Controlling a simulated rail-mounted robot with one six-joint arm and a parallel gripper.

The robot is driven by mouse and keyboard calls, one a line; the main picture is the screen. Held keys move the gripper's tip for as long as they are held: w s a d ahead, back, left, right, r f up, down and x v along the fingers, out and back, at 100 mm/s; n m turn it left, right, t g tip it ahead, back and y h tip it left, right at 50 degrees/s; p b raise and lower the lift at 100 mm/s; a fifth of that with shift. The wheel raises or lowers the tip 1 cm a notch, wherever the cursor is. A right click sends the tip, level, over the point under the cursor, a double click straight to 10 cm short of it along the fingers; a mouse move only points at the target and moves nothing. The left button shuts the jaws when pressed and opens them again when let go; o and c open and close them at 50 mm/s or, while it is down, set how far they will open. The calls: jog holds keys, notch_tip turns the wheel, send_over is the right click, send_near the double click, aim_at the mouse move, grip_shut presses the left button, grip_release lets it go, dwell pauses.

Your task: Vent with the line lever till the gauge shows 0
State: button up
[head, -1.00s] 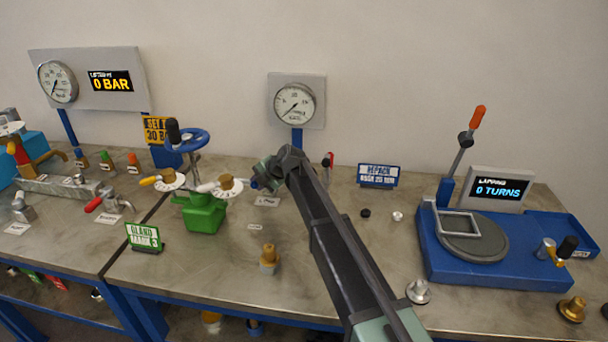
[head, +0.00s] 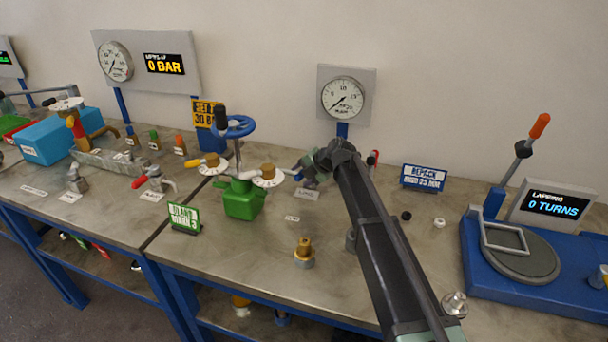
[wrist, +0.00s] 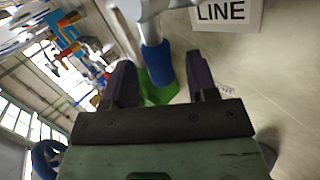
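The line lever has a blue grip (wrist: 158,62) on a pale metal arm, beside a white LINE label (wrist: 226,12) in the wrist view. My gripper (wrist: 161,82) is open, with the blue grip between its dark fingers and gaps visible on both sides. In the head view my gripper (head: 308,176) is at the right end of the green valve body (head: 243,201), and my wrist partly hides the lever. The round gauge (head: 343,97) stands behind on a grey panel; its needle points to the lower left, near the start of the scale.
A second gauge (head: 116,61) and a 0 BAR display (head: 164,64) are at the back left. A blue handwheel (head: 234,126) rises above the green valve. A brass fitting (head: 304,252) stands in front. A blue lapping station (head: 520,258) is at right.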

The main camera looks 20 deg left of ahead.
notch_tip(320, 180, up, 20)
jog(key=p, duration=2)
jog(key=shift+f, duration=0.15)
